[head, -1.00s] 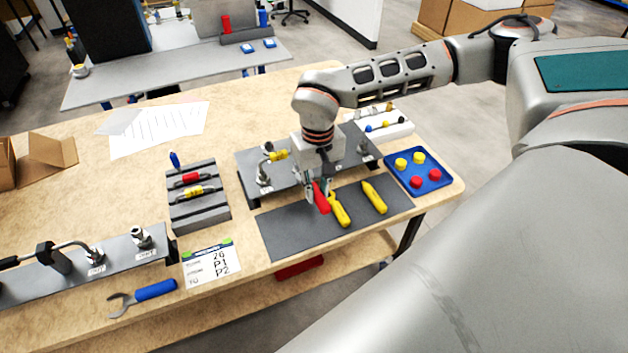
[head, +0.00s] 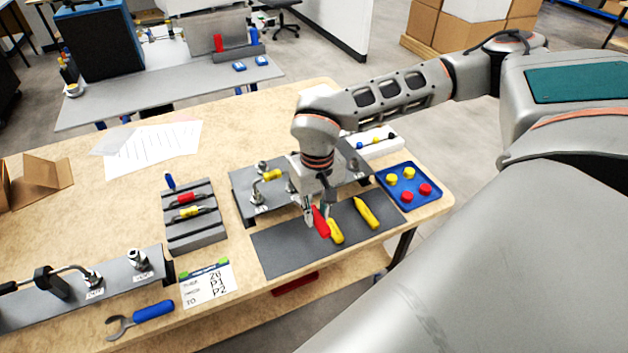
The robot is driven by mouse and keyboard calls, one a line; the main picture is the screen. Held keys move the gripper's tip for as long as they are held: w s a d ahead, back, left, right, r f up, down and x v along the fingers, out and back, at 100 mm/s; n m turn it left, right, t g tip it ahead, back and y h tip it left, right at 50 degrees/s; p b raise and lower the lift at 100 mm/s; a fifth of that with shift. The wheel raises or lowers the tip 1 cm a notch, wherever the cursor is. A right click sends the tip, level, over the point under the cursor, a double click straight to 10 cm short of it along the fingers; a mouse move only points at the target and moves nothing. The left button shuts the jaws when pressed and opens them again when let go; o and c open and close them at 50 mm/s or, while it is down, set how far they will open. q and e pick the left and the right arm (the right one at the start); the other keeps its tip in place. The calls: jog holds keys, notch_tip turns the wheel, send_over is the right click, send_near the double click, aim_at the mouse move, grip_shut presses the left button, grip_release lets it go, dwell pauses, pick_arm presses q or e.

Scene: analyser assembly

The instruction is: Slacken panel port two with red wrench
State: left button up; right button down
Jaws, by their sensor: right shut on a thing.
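My right gripper (head: 317,212) is shut on the red-handled tool (head: 320,222), which I take for the red wrench. Its red handle points down over the dark mat; its head is hidden by the fingers. A grey panel (head: 240,185) with several metal fittings lies behind the gripper, partly covered by my right wrist. Another grey panel (head: 45,303) at the front left carries metal ports, one near its right end (head: 138,260); its labels are too small to read surely. My left gripper is out of view.
Two yellow-handled tools (head: 366,212) (head: 335,231) lie on the dark mat (head: 280,255), one close beside the red handle. A blue-handled wrench (head: 152,311) lies at the front edge. A grey rack (head: 195,240), a card (head: 207,288) and a blue tray (head: 408,205) stand around.

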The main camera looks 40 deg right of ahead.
jog(key=shift+r, duration=3.4)
